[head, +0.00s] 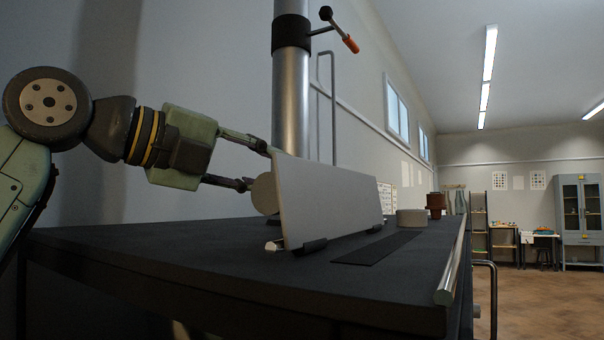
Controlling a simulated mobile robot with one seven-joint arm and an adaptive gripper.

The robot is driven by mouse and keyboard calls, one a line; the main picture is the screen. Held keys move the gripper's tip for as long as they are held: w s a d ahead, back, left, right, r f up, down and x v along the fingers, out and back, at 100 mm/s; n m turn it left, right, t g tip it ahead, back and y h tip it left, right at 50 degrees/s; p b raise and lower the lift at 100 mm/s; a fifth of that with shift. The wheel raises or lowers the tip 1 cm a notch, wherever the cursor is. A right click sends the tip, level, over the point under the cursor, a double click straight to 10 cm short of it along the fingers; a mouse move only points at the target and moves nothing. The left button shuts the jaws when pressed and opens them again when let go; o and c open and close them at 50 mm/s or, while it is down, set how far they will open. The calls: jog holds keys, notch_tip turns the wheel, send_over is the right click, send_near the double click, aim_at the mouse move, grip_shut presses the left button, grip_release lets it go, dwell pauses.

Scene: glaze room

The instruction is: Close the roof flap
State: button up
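No roof flap itself can be made out. A silver pipe (291,95) rises out of the top of the picture and wears a black collar (291,34). A lever (336,26) with an orange grip (350,44) and a black knob at its upper end is joined to the collar by a short arm, and it sits tilted. My gripper (260,168) is well below and left of the lever, low over the dark table. Its two fingers are spread apart, with nothing visibly held. The upper fingertip is partly hidden by or meets the edge of a grey panel.
The grey panel (330,205) leans on the dark table (180,255), with a pale round disc (265,194) at its left. A metal rail (453,262) runs along the table's edge.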

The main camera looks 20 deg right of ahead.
jog(key=p+x, duration=0.1)
jog(key=x, duration=0.6)
jog(key=shift+a, duration=0.1)
jog(key=shift+c, duration=0.6)
grip_shut()
